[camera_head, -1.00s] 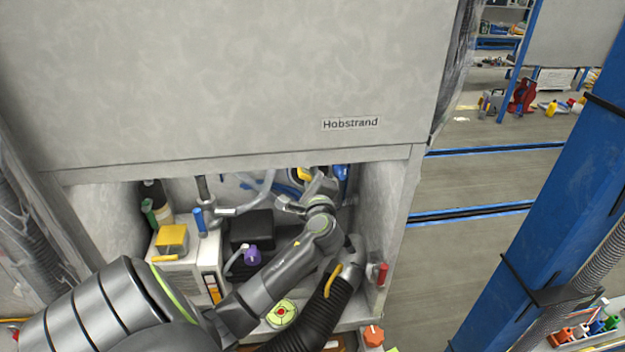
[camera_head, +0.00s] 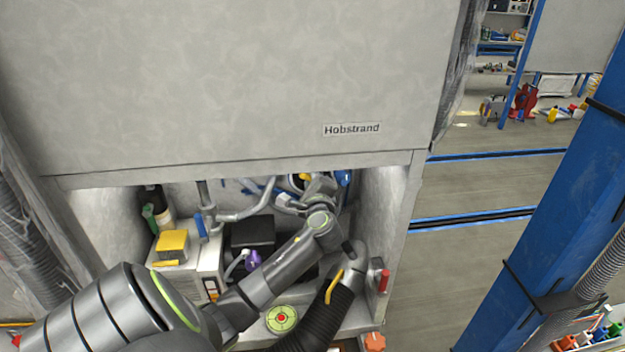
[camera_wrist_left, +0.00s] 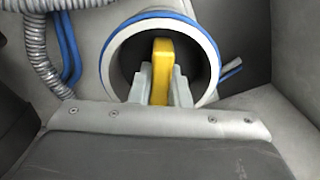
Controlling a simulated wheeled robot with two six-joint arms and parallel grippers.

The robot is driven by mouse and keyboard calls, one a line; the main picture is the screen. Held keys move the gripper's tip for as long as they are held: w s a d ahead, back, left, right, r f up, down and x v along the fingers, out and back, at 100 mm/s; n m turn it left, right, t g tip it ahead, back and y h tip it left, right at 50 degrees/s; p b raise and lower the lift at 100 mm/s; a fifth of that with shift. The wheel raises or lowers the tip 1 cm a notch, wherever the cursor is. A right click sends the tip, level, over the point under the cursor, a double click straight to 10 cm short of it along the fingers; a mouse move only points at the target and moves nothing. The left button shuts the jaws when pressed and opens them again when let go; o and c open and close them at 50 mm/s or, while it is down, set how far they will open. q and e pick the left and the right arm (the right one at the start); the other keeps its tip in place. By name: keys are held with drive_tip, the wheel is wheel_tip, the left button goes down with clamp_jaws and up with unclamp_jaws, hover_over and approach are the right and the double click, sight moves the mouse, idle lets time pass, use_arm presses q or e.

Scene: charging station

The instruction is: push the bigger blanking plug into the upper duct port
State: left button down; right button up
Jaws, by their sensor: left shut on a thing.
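The duct port (camera_wrist_left: 112,62) is a round pale opening with a blue band around its rim and a dark inside. In the left wrist view, the two pale fingers of my left gripper (camera_wrist_left: 161,88) are shut on a yellow upright grip, which I take as the blanking plug (camera_wrist_left: 162,62). The grip stands in front of the dark round of the port. I cannot tell whether that dark round is the plug's face or the port's inside, nor how deep the plug sits. In the head view, my left gripper (camera_head: 308,182) is at the back of the recess, partly hidden by its wrist. My right gripper is not in view.
The cabinet front panel (camera_head: 230,80) hangs above the recess. A white box with a yellow block (camera_head: 172,243), a black box (camera_head: 252,232) and a purple knob (camera_head: 253,260) stand left of my arm. A black corrugated hose (camera_head: 323,318) rises at right. Grey hose (camera_wrist_left: 42,50) runs beside the port.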

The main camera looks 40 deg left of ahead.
use_arm(q)
drive_tip(key=shift+w+a, duration=0.15)
drive_tip(key=shift+a, duration=0.05)
drive_tip(key=c, duration=1.3)
unclamp_jaws()
drive_tip(key=shift+d+f, duration=0.1)
drive_tip(key=shift+d, duration=0.15)
drive_tip(key=b+v, duration=0.4)
drive_tip(key=v, duration=1.3)
drive_tip(key=shift+a, duration=0.1)
